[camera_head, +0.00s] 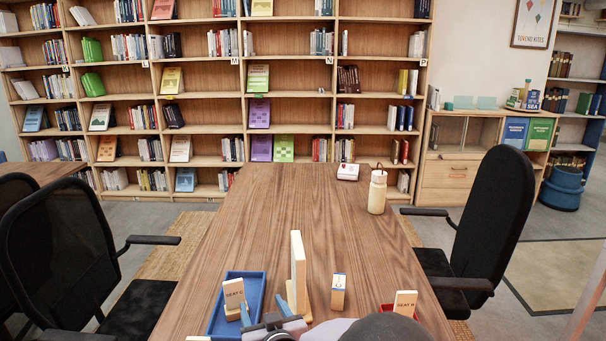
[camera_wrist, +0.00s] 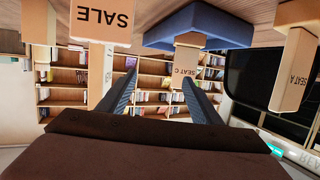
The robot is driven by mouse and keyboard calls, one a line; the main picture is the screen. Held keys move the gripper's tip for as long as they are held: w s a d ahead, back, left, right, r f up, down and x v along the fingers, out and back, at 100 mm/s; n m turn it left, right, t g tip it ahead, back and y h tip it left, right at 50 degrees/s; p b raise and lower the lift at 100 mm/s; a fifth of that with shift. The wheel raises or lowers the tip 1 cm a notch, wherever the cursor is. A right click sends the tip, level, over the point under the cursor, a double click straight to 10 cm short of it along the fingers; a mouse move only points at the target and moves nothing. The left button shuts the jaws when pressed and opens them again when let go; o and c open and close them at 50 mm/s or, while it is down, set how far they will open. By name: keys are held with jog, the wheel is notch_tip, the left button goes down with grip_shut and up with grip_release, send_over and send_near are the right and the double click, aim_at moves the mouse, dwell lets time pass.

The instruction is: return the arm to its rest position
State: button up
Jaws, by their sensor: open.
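My gripper (camera_head: 264,307) is low over the near part of the wooden table, by the right side of the blue tray. Its two blue fingers are apart with nothing between them. In the wrist view, which looks upside down, my gripper (camera_wrist: 159,77) points toward the bookshelves. A wooden block marked SEAT C (camera_head: 233,293) stands in the blue tray (camera_head: 256,283). In the wrist view the SEAT C block (camera_wrist: 187,62) shows beyond the right finger, under the blue tray (camera_wrist: 220,24).
A tall wooden sign (camera_head: 298,262) stands close right of my gripper. A bottle (camera_head: 377,192) and white box (camera_head: 348,172) stand farther back. The table's middle is clear. Chairs flank it.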

jog(key=s+d+g+p, duration=0.1)
jog(key=d, duration=0.1)
jog(key=d+r+g+h+p, duration=0.1)
jog(key=d, duration=0.1)
jog(key=s+d+g+p, duration=0.1)
jog(key=d, duration=0.1)
jog(key=shift+s+d+r+m, duration=0.3)
jog(key=shift+d+m, duration=0.05)
jog(key=shift+m, duration=0.05)
jog(key=s+d+r+m+g+h+p, duration=0.1)
jog(key=s+d+r+g+h+p, duration=0.1)
jog(key=s+d+g+p, duration=0.3)
jog(key=s+d+r+m+g+h+p, duration=0.2)
jog(key=s+d+g+p, duration=0.4)
jog(key=s+d, duration=0.7)
jog(key=s+r, duration=0.1)
jog(key=s, duration=0.8)
jog(key=shift+d+r, duration=0.15)
jog(key=shift+d, duration=0.25)
